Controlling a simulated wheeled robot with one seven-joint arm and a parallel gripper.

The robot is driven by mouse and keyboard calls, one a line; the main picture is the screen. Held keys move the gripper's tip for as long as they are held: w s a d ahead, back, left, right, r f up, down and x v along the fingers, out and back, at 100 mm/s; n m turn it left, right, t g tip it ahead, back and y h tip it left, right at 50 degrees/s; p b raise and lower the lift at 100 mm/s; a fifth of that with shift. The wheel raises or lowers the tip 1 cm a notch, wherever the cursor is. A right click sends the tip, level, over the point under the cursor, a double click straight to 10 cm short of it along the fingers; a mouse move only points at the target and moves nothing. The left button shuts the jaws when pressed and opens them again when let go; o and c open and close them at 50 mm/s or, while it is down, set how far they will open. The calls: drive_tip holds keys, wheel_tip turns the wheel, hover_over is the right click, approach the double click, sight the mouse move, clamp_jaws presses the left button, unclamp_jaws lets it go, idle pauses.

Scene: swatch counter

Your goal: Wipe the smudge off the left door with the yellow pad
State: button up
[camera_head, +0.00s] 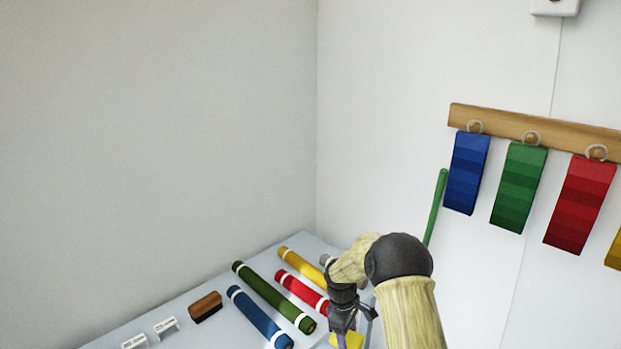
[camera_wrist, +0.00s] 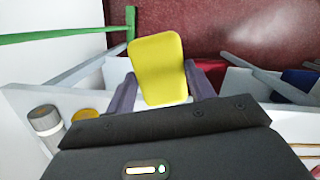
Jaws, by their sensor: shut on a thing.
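My gripper (camera_head: 350,328) is low at the right of the counter in the head view, partly behind my own arm. It is shut on the yellow pad (camera_head: 348,341), of which only a corner shows there. I cannot tell whether this is a door, a floor or a smudge. No left door is clearly visible.
Blue (camera_head: 260,318), green (camera_head: 272,296), red (camera_head: 300,292) and yellow (camera_head: 303,266) rolls lie on the counter beside a brown block (camera_head: 205,307). Colored swatches hang from a wooden rail (camera_head: 540,127) on the right wall. A green bar (camera_wrist: 60,35) crosses the wrist view's upper left.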

drive_tip(key=s+d+f+m+g+y, duration=0.1)
drive_tip(key=s+d+f+m, duration=0.3)
drive_tip(key=m, duration=0.8)
drive_tip(key=s+d, duration=0.1)
drive_tip(key=s, duration=0.1)
drive_tip(key=shift+s+d+m+y, duration=0.3)
drive_tip(key=shift+s, duration=0.05)
drive_tip(key=s+f, duration=0.4)
drive_tip(key=f, duration=0.1)
drive_tip(key=shift+s+f, duration=0.15)
drive_tip(key=shift+f, duration=0.05)
drive_tip(key=shift+r, duration=0.1)
wheel_tip(320, 180, up, 14)
drive_tip(key=p, duration=1.4)
